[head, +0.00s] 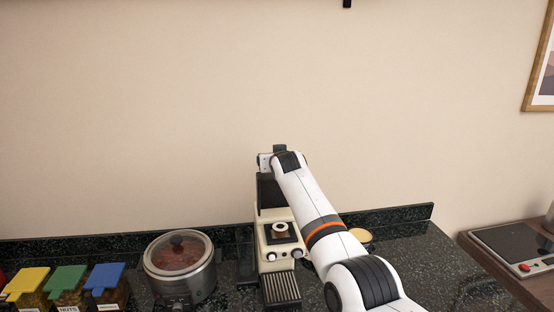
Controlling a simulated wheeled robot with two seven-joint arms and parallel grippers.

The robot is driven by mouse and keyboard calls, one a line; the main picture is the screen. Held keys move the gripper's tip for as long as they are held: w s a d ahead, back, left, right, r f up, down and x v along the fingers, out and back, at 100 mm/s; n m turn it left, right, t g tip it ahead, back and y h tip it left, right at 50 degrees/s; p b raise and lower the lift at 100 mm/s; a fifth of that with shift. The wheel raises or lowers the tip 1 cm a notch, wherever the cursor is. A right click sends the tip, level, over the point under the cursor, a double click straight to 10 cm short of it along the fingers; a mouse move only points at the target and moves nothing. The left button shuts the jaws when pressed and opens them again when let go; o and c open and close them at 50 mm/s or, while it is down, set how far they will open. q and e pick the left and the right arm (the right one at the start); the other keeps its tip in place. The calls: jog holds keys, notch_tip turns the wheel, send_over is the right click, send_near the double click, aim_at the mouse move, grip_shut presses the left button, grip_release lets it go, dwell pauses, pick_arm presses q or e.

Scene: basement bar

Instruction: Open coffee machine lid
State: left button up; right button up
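The coffee machine (272,245) is cream and black and stands on the dark counter against the wall. It has a round knob or cup-like part in the middle and a slatted drip tray (282,289) in front. My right arm reaches in from the lower right, across the machine's right side. My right gripper (264,162) is at the top of the machine's dark upright back part. Its fingers are small and mostly hidden by the wrist, so I cannot tell whether they touch the lid. The lid cannot be told apart clearly. My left gripper is not in view.
A round cooker with a glass lid (180,262) stands left of the machine. Jars with yellow, green (66,279) and blue lids are farther left. A yellow round item (361,235) lies right of my arm. A scale-like device (513,246) sits on a wooden surface at right.

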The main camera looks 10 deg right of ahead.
jog(key=shift+f, duration=0.5)
jog(key=o, duration=1.1)
jog(key=shift+o, duration=1)
jog(key=shift+r, duration=0.15)
jog(key=shift+s+r, duration=0.1)
jog(key=b+v, duration=0.5)
jog(key=v, duration=0.6)
jog(key=shift+s, duration=0.3)
jog(key=shift+r, duration=0.1)
